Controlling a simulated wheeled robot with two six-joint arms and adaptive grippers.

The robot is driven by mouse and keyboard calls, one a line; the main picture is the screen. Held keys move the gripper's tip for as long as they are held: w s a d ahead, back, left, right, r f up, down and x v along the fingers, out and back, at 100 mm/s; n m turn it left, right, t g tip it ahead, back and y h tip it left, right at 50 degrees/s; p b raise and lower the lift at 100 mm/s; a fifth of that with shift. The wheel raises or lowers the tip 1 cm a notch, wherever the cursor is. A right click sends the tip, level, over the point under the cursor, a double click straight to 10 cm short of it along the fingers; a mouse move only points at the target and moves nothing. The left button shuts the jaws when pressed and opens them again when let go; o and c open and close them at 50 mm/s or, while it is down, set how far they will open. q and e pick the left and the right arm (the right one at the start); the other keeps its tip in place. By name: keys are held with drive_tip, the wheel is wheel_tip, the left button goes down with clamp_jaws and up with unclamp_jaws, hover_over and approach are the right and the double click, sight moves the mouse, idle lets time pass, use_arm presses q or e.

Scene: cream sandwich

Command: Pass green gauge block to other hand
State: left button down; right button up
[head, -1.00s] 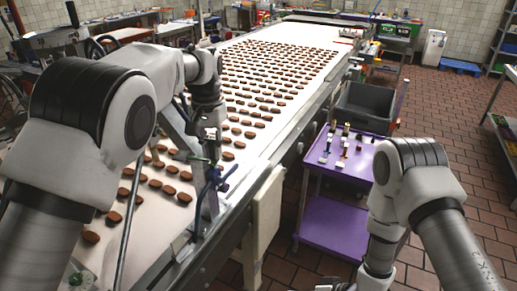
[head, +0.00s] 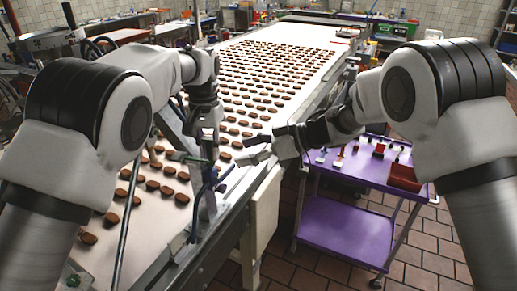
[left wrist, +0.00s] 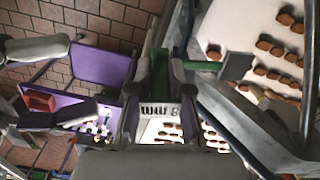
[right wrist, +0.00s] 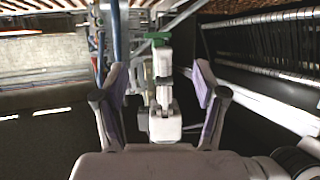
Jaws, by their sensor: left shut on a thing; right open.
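The green gauge block (left wrist: 203,66) is held between the fingers of my left gripper (left wrist: 160,74), sticking out to the right in the left wrist view. In the head view it is a small dark green piece (head: 182,156) at my left gripper (head: 203,150), above the conveyor's near edge. My right gripper (head: 250,150) is open and empty, its fingers pointing left toward my left gripper with a gap between. In the right wrist view the block (right wrist: 158,38) shows ahead, between and beyond the open fingers of my right gripper (right wrist: 161,75).
A white conveyor (head: 290,50) carries rows of brown cream sandwiches. A purple cart (head: 345,232) stands to its right, with small pieces and a red bin (head: 404,178) on top. A blue-handled clamp-like fixture (head: 212,182) stands at the conveyor's edge, close below my left gripper.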

use_arm(q)
drive_tip(key=shift+w+a, duration=0.1)
drive_tip(key=shift+a, duration=0.1)
use_arm(e)
drive_tip(key=x, duration=0.9)
use_arm(q)
drive_tip(key=shift+d, duration=0.15)
use_arm(e)
drive_tip(key=shift+d+f, duration=0.1)
drive_tip(key=shift+c, duration=0.7)
clamp_jaws()
use_arm(q)
drive_tip(key=c, duration=1)
unclamp_jaws()
